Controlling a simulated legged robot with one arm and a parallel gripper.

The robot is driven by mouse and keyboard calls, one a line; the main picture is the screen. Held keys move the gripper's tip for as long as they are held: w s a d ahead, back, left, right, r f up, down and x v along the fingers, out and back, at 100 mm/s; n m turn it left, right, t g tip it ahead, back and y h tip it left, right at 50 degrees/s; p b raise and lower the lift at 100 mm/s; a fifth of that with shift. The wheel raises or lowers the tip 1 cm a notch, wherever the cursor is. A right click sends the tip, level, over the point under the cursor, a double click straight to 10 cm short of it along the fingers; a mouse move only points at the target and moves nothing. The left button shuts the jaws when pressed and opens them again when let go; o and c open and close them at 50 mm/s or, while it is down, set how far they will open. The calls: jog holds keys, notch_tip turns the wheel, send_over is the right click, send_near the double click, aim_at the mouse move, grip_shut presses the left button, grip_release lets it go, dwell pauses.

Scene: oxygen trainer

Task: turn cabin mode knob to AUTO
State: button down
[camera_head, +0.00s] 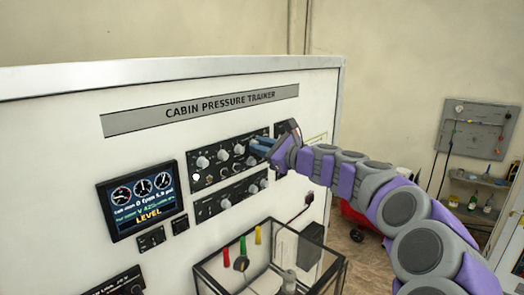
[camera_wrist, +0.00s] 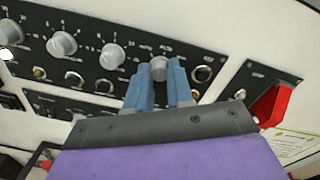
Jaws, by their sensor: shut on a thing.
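The cabin mode knob (camera_wrist: 158,68) is a light grey round knob at the right end of the upper black panel (camera_head: 217,160). In the wrist view my gripper (camera_wrist: 160,75) has its two blue fingers on either side of this knob, shut on it. Small lettering stands above the knob, with what looks like AUTO at its upper right, but the pointer's setting is too small to read. In the head view my gripper (camera_head: 258,147) is at the panel's right end and hides the knob.
Other grey knobs (camera_wrist: 112,56) sit left on the same panel. A red guarded switch (camera_wrist: 273,104) is on a separate panel to the right. A display (camera_head: 142,201) reads LEVEL. A clear box with levers (camera_head: 258,236) stands below the panels.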

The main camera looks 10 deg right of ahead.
jog(key=shift+f+n+b, duration=0.1)
jog(key=shift+n+b, duration=0.45)
jog(key=shift+n, duration=0.55)
jog(key=c, duration=1.5)
grip_release()
jog(key=o, duration=0.5)
jog(key=shift+w, duration=0.25)
jog(key=shift+s, duration=0.15)
jog(key=shift+s+d, duration=0.1)
jog(key=b+v, duration=0.1)
jog(key=v, duration=1.6)
